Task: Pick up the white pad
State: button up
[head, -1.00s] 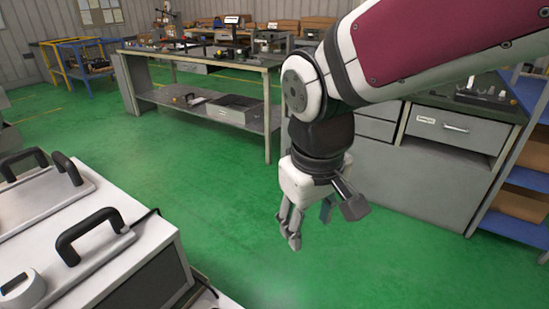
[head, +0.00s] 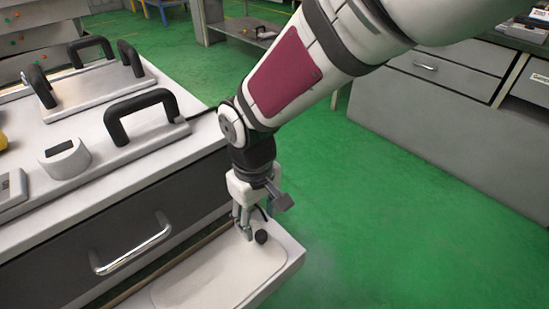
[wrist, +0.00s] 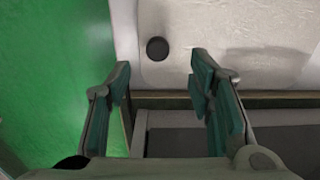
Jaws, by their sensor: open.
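The white pad (head: 205,278) lies flat in a pale tray (head: 291,262) beside the machine's front in the head view. In the wrist view the pad (wrist: 245,28) fills the top right, with a rough, slightly wrinkled surface. A round black knob (head: 261,237) stands at the pad's end and also shows in the wrist view (wrist: 157,48). My gripper (head: 246,232) is open and empty above that end. In the wrist view its two fingers (wrist: 160,66) are spread to either side of the knob, apart from it. The fingertips' exact height above the pad cannot be told.
A white machine (head: 107,145) with black handles and a metal drawer handle (head: 132,244) stands close on the left. Green floor (head: 400,235) is free to the right. Grey cabinets (head: 450,120) stand behind.

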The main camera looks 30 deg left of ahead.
aim_at(261, 233)
jog(key=shift+w+d+f+b, duration=0.15)
jog(key=shift+f+b, duration=0.6)
jog(key=shift+f, duration=1.05)
jog(key=shift+s+d+f+b, duration=0.1)
jog(key=shift+f+b, duration=0.6)
jog(key=shift+f, duration=1.05)
jog(key=shift+r, duration=0.1)
grip_shut()
